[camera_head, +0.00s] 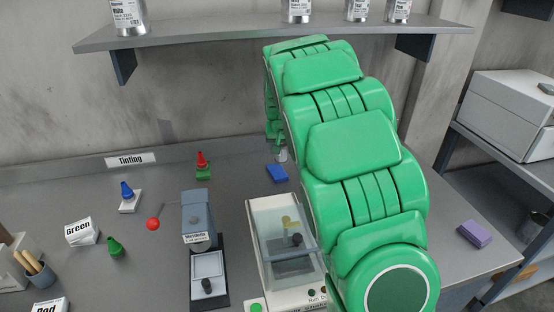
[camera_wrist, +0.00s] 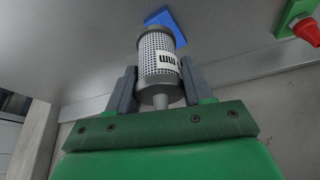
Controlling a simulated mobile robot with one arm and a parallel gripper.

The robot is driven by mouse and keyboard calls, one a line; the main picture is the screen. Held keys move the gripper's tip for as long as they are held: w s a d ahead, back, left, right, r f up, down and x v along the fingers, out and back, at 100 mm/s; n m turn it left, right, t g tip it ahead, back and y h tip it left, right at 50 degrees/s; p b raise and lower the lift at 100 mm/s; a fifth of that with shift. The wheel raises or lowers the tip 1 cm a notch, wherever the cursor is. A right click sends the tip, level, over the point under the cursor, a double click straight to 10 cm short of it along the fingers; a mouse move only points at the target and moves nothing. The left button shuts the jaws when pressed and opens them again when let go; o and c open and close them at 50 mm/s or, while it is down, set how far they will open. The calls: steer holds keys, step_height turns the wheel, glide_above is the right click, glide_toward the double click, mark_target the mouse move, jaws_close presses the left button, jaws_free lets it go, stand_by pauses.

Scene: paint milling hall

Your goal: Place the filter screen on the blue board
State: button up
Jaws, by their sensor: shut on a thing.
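The filter screen (camera_wrist: 157,52) is a grey perforated cylinder with a white label and a narrow stem. My gripper (camera_wrist: 159,80) is shut on it, with one finger on each side. The blue board (camera_wrist: 168,24) shows just past the filter's far end in the wrist view, partly hidden by it. In the head view the blue board (camera_head: 277,174) lies flat and looks bare on the bench. The filter's pale end (camera_head: 282,154) shows just behind the board there, apparently above the bench. My green arm hides most of the gripper in that view.
A red cone on a green board (camera_head: 203,174) stands left of the blue board. A blue cone on a white board (camera_head: 130,200), a grey device with a red knob (camera_head: 197,215) and a glass-topped box (camera_head: 283,250) are nearby. A purple block (camera_head: 475,234) lies right. A shelf (camera_head: 200,38) overhangs.

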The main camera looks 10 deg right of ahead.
steer(key=shift+w+d+f, duration=0.15)
steer(key=shift+w+f, duration=1.9)
steer(key=shift+w, duration=0.2)
steer(key=shift+w+d+f, duration=0.15)
steer(key=shift+w+f, duration=1.85)
steer(key=shift+w, duration=0.25)
steer(key=shift+f, duration=1.4)
steer(key=shift+f, duration=0.1)
steer(key=o, duration=1.2)
steer(key=v, duration=1.2)
